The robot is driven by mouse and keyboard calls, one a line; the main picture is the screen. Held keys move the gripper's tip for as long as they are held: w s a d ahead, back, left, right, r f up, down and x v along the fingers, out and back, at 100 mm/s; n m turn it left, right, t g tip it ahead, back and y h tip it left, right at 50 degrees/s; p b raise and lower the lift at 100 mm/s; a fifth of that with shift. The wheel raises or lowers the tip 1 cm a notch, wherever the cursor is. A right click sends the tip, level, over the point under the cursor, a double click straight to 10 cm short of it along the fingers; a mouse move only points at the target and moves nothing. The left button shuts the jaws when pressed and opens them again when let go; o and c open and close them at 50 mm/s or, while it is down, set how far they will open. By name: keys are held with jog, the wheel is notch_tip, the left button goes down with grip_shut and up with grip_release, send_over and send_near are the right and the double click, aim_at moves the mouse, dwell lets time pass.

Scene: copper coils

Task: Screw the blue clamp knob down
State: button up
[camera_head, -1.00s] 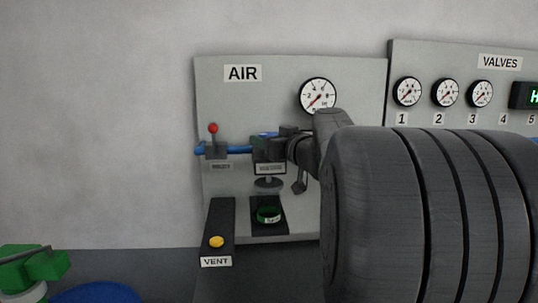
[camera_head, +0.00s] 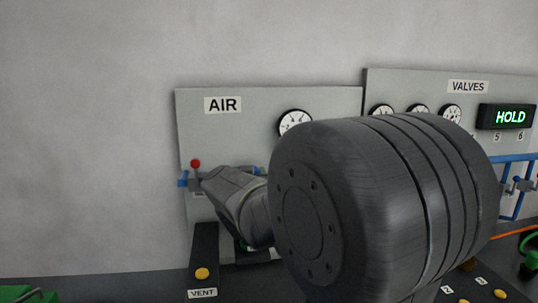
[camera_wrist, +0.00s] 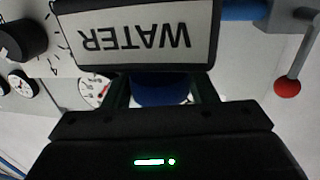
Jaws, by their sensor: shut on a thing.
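In the wrist view, a dark blue rounded thing, which looks like the blue clamp knob (camera_wrist: 160,88), sits between the two dark fingers of my gripper (camera_wrist: 162,97). My gripper is shut on it. A WATER plate (camera_wrist: 145,36) shows upside down right beyond the fingers and hides what is behind it. In the head view my own arm covers the gripper and the knob, in front of the AIR panel (camera_head: 220,138).
A red-tipped lever (camera_head: 195,164) on a blue pipe is close to my arm; its red ball (camera_wrist: 287,88) also shows in the wrist view. A yellow VENT button (camera_head: 202,273) is below. The VALVES panel (camera_head: 400,86) with a HOLD display (camera_head: 508,117) is at right.

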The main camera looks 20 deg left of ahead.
jog(key=m+h+p, duration=0.1)
jog(key=p, duration=0.1)
jog(key=m+h+p, duration=0.1)
jog(key=h+p, duration=0.1)
jog(key=m+h+p, duration=0.1)
jog(key=h+p, duration=0.1)
jog(key=shift+a+r+t, duration=0.1)
jog(key=shift+r+t, duration=0.15)
jog(key=shift+t, duration=0.05)
jog(key=m+h+p, duration=0.2)
jog(key=h, duration=0.1)
jog(key=m+g+h+p, duration=0.1)
jog(key=m+h, duration=0.1)
jog(key=h, duration=0.1)
jog(key=shift+p, duration=0.4)
jog(key=m+g+h, duration=0.1)
jog(key=m+h, duration=0.1)
jog(key=h, duration=0.1)
jog(key=m+g+h, duration=0.1)
jog(key=shift+f+m+g+h+p, duration=0.3)
jog(key=shift+h+p, duration=0.05)
jog(key=shift+h, duration=0.05)
jog(key=shift+m+g+h, duration=1.8)
jog(key=shift+g+h, duration=0.2)
jog(key=o, duration=1)
jog(key=shift+w, duration=0.1)
jog(key=shift+c, duration=0.2)
notch_tip(320, 180, up, 10)
jog(key=shift+r+b, duration=0.1)
jog(key=shift+b, duration=0.85)
